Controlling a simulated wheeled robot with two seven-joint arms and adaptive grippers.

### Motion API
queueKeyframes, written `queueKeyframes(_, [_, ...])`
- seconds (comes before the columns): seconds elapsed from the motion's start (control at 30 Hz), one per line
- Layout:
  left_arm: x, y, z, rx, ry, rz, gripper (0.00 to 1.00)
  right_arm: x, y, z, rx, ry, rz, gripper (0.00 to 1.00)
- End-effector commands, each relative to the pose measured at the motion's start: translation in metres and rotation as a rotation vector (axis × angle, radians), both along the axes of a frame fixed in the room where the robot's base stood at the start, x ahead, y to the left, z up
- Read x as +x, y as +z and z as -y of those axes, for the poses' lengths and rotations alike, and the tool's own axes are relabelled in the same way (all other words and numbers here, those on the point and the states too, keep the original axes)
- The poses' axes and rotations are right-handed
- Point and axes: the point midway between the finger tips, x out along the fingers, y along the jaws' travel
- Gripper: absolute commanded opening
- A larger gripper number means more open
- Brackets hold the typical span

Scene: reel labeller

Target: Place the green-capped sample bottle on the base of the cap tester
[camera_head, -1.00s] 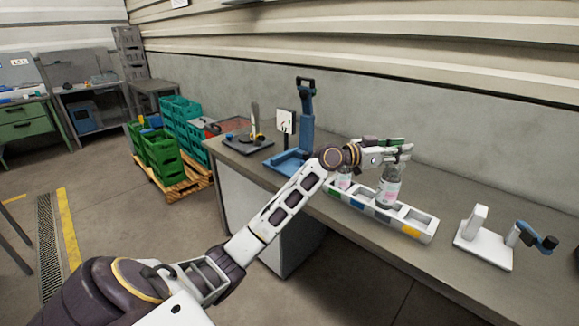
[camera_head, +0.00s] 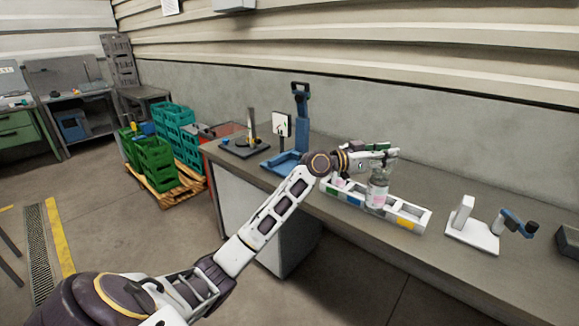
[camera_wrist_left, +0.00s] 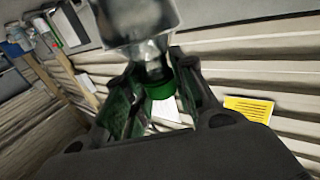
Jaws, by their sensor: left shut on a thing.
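The sample bottle (camera_head: 377,193), clear with a pinkish label, hangs upright from my left gripper (camera_head: 388,155) at the rack. I cannot tell whether its bottom is inside a compartment or just above. In the left wrist view its green cap (camera_wrist_left: 160,90) sits between the fingers of my left gripper (camera_wrist_left: 162,102), which is shut on it, with the bottle body (camera_wrist_left: 135,22) beyond. A blue stand (camera_head: 301,115) with a tall column and flat base is behind my left forearm. A white-based device (camera_head: 471,236) stands at the right. I cannot tell which is the cap tester. My right gripper is out of view.
The long white rack (camera_head: 423,219) has coloured labels and open compartments. Another pinkish object shows at its left end, partly hidden. A dark plate device (camera_head: 240,150) and a white panel (camera_head: 282,124) stand left of the blue stand. The bench is clear between rack and wall.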

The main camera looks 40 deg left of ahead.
Motion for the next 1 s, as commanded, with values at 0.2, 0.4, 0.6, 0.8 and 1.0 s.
queueKeyframes(0.2, [-0.006, -0.007, -0.001, -0.001, 0.016, 0.002, 0.0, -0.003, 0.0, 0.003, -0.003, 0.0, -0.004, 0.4])
queueKeyframes(0.4, [-0.011, -0.015, 0.0, -0.001, 0.03, 0.002, 0.0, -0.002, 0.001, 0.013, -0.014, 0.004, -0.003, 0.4])
queueKeyframes(0.6, [-0.018, -0.022, -0.001, -0.001, 0.044, 0.004, 0.0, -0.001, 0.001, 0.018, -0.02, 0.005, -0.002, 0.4])
queueKeyframes(0.8, [-0.031, -0.042, 0.0, 0.0, 0.079, 0.001, 0.0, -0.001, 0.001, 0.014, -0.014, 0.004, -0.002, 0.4])
queueKeyframes(1.0, [-0.046, -0.063, 0.0, -0.001, 0.117, 0.0, 0.0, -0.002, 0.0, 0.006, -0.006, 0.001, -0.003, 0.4])
